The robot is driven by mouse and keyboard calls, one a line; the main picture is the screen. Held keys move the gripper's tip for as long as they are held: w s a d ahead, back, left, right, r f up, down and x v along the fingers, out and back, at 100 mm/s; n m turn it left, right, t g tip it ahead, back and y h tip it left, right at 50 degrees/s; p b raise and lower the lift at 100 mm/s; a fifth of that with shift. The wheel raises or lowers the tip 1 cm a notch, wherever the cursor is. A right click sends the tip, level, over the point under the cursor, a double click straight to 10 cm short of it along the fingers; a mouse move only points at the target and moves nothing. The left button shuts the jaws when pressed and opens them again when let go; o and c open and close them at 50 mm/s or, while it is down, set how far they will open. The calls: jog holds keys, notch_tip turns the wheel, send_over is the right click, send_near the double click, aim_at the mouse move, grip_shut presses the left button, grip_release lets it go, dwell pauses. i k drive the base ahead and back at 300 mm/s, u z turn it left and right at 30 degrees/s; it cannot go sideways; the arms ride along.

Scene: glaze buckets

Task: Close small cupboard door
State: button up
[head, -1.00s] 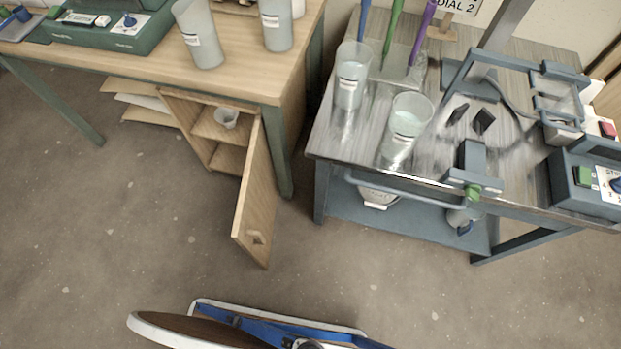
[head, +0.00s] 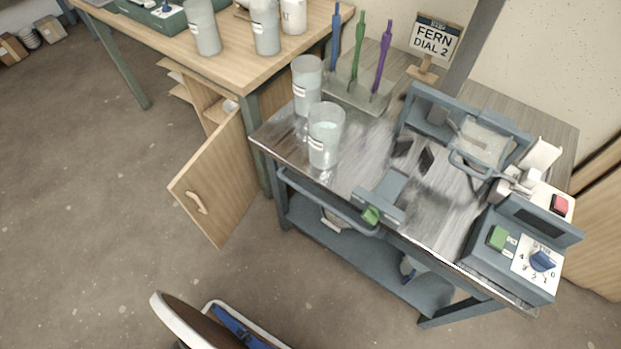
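The small cupboard door (head: 217,182) is a light wooden panel with a wooden handle (head: 196,202) near its lower left. It stands wide open, swung out from the small cupboard (head: 207,108) under the wooden table. Part of the cupboard's inside shows behind the door, with a pale cup (head: 230,106) partly hidden by it. My gripper is not in view.
A metal-topped cart (head: 262,132) stands close to the right of the door. On it are two clear beakers (head: 325,140), several coloured tools and control boxes (head: 520,250). The floor (head: 110,220) left of the door is clear.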

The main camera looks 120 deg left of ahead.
aim_at(219, 185)
jog(key=u, duration=4.25)
jog(key=k, duration=1.1)
jog(key=u, duration=0.85)
jog(key=i, duration=1.3)
jog(key=z, duration=0.6)
